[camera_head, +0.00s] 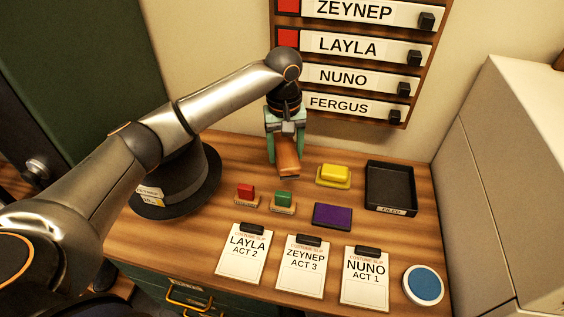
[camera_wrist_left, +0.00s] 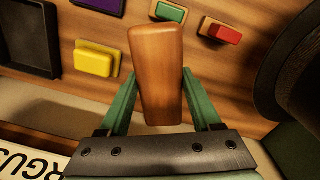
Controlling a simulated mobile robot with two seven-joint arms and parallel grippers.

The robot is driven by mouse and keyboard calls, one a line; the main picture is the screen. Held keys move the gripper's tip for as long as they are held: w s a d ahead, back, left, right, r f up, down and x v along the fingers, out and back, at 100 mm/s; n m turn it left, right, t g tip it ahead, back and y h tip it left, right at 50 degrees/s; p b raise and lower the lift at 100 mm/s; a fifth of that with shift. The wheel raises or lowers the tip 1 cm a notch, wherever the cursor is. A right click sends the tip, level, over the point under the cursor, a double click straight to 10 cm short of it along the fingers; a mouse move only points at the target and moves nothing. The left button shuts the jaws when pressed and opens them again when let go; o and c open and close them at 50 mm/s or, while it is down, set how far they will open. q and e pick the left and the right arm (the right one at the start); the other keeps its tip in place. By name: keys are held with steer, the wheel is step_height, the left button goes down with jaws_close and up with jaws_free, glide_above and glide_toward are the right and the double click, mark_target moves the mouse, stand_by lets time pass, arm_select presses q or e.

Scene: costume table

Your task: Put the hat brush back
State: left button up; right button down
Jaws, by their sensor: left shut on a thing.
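The hat brush, seen as a brown wooden block (camera_head: 288,157), is held in my left gripper (camera_head: 286,150) near the back of the table. In the left wrist view the brush (camera_wrist_left: 156,70) stands between the green fingers of the gripper (camera_wrist_left: 158,95), which are shut on it. Its underside is hidden, and I cannot tell whether it touches the table. A black top hat (camera_head: 186,180) with a tag on its brim sits to the left of the brush. My right gripper is not in view.
A yellow block (camera_head: 334,174), a purple pad (camera_head: 332,215), a red stamp (camera_head: 245,191) and a green stamp (camera_head: 283,199) are near the brush. A black tray (camera_head: 390,188) stands at right. Several clipped slips and a blue disc (camera_head: 423,284) line the front. A name board (camera_head: 352,77) hangs behind.

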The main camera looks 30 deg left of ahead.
mark_target(280, 135)
arm_select(q)
steer(key=w+a+f, duration=0.1)
steer(key=f, duration=0.1)
steer(key=w+a+f, duration=0.1)
steer(key=f, duration=0.1)
steer(key=w+a+f, duration=0.1)
steer(key=w+f, duration=0.1)
steer(key=shift+w+a+f, duration=0.1)
step_height(280, 135, down, 3)
steer(key=shift+r, duration=0.1)
steer(key=o, duration=1.2)
step_height(280, 135, up, 12)
steer(key=shift+a, duration=0.1)
